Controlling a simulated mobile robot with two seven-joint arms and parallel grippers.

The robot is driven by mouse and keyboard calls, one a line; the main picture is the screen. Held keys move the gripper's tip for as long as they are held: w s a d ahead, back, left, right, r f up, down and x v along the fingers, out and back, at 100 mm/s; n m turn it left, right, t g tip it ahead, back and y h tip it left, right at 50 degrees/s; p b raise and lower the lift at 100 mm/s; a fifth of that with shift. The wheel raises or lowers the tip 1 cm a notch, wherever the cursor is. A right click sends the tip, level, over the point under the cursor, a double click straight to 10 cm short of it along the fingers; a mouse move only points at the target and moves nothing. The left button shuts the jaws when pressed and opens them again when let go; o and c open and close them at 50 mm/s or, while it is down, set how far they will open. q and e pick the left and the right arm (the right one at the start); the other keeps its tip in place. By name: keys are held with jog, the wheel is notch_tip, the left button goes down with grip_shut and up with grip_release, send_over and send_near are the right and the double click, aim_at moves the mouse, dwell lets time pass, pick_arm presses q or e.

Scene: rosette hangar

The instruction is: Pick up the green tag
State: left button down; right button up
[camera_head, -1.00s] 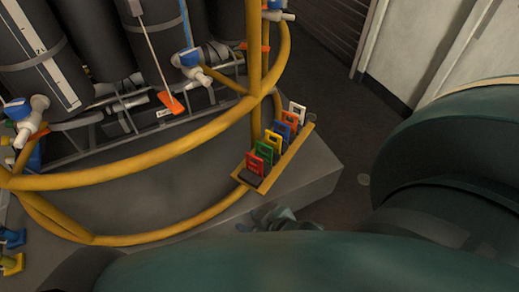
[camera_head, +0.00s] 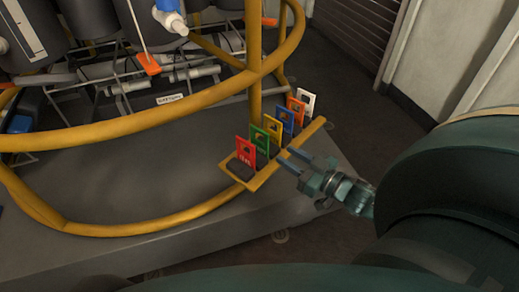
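The green tag (camera_head: 260,139) stands upright in a yellow rack (camera_head: 259,182), between the red tag (camera_head: 245,153) and the yellow tag (camera_head: 273,130). Its lower part is partly covered by the red tag. My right gripper (camera_head: 290,158) is just right of the rack, its two thin fingers pointing left toward the row near the green and yellow tags. The fingers are apart with nothing between them, so it is open. A small gap shows between the fingertips and the green tag. My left gripper is not in view.
Blue (camera_head: 285,119), orange (camera_head: 296,107) and white (camera_head: 308,102) tags stand farther back in the rack. A yellow tube rail (camera_head: 150,130) curves left of it, around dark cylinders. The rack sits at the edge of a grey base (camera_head: 160,235). Floor lies open behind the rack.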

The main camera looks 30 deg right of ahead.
aim_at(256, 139)
jog(key=x, duration=0.6)
jog(key=shift+w+b, duration=0.1)
jog(key=shift+b, duration=0.25)
jog(key=x, duration=0.3)
jog(key=b+x, duration=0.1)
jog(key=x, duration=0.1)
jog(key=shift+a+f, duration=0.1)
jog(key=shift+a, duration=0.2)
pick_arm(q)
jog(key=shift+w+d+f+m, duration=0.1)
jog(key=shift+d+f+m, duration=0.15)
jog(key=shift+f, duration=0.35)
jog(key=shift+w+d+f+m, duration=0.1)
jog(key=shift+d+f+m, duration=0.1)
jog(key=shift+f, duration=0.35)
pick_arm(e)
jog(key=shift+c, duration=0.5)
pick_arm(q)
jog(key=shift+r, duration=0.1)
pick_arm(e)
grip_shut()
